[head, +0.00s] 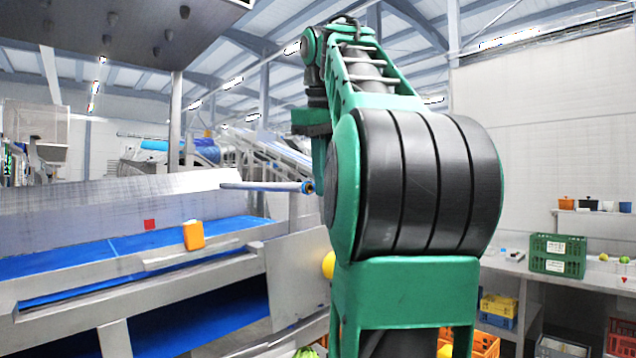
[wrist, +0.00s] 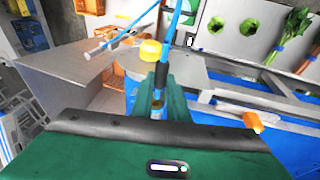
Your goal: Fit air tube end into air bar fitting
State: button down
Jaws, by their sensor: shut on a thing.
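The air bar (head: 262,186) is a thin grey rod over the blue belt in the head view. A blue fitting (head: 307,187) sits at its right end, beside my arm. I cannot tell whether tube and fitting touch. In the head view my arm hides the gripper and the tube end.
A yellow round thing (wrist: 150,50) shows close to the tube. A blue belt (head: 120,250) with an orange block (head: 193,235) lies left of my arm. A metal plate (head: 298,278) stands beside my arm.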

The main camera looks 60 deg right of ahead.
jog(key=shift+w+d, duration=0.15)
jog(key=shift+w, duration=0.5)
jog(key=shift+w+d, duration=0.15)
jog(key=shift+w, duration=0.5)
jog(key=c, duration=1.6)
grip_release()
jog(key=shift+c, duration=0.2)
jog(key=s+a, duration=0.2)
jog(key=s, duration=0.6)
jog(key=shift+s+f, duration=0.1)
jog(key=shift+s, duration=0.05)
